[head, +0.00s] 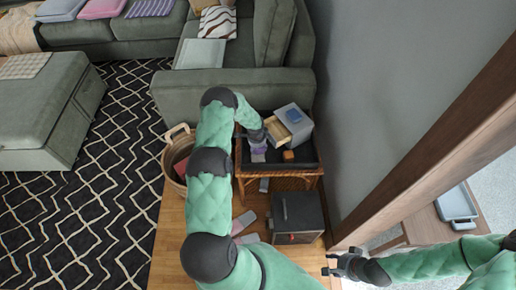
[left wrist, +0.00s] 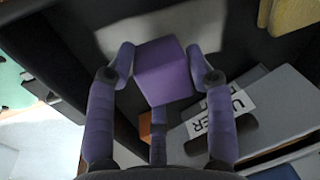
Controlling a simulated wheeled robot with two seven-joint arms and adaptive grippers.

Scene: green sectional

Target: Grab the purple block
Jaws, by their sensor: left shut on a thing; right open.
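The purple block (left wrist: 163,74) sits between the two fingertips of my left gripper (left wrist: 160,54) in the left wrist view. The gripper is shut on it, with one finger against each side. In the head view my left gripper (head: 257,144) is over the dark top of the wicker side table, and it mostly hides the block there. I cannot tell whether the block touches the table top. My right gripper (head: 334,264) is open and empty, low at the right of the head view, away from the table.
A grey box with an open wooden drawer (head: 278,131) and an orange block (head: 288,155) are on the table, right of my left gripper. A wicker basket (head: 173,157) stands at the table's left. A dark cabinet (head: 298,215) stands in front. The wall (head: 370,100) is to the right.

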